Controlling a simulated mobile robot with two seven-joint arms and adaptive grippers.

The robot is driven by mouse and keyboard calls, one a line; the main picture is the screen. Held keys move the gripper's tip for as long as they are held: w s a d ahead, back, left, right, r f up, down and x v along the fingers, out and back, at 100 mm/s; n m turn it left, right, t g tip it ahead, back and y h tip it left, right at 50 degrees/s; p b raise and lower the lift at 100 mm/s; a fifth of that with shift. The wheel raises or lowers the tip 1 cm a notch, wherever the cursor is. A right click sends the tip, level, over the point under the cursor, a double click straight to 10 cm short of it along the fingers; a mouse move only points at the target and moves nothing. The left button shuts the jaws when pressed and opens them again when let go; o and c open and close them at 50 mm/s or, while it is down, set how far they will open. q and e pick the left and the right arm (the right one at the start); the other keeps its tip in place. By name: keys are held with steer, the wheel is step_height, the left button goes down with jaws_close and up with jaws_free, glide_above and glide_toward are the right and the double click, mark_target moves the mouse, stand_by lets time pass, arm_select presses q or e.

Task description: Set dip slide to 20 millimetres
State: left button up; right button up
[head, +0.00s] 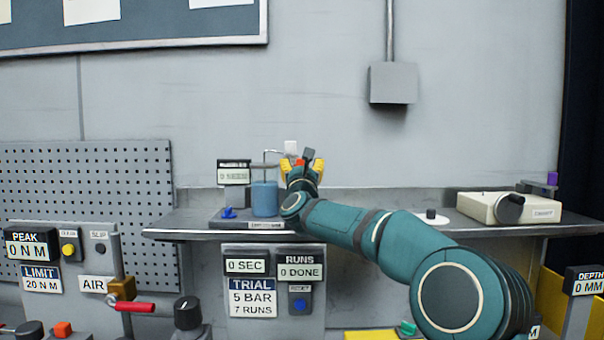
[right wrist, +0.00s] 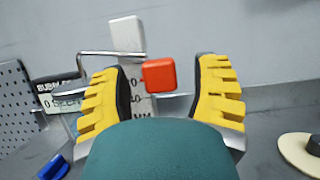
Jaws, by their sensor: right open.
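The dip slide's orange-red block (right wrist: 159,75) sits in front of a pale upright scale (right wrist: 140,106) with partly hidden figures. In the right wrist view it lies between the two yellow fingers of my right gripper (right wrist: 160,92), with a visible gap on each side. In the head view my right gripper (head: 302,168) is over the back shelf, open, and the orange-red block (head: 300,162) shows small between its fingers. A depth display (head: 587,285) at the far right reads 0 MM. My left gripper is not in view.
A blue vessel (head: 264,198) stands left of my right gripper, with a bent metal rod (right wrist: 95,54) above. A small display (head: 234,172) is behind it. A beige box with a black knob (head: 510,208) is on the shelf's right. The shelf's middle right is mostly clear.

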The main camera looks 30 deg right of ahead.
steer(key=v, duration=1.1)
steer(key=shift+s+a, duration=0.25)
steer(key=shift+s, duration=0.05)
steer(key=shift+f, duration=0.15)
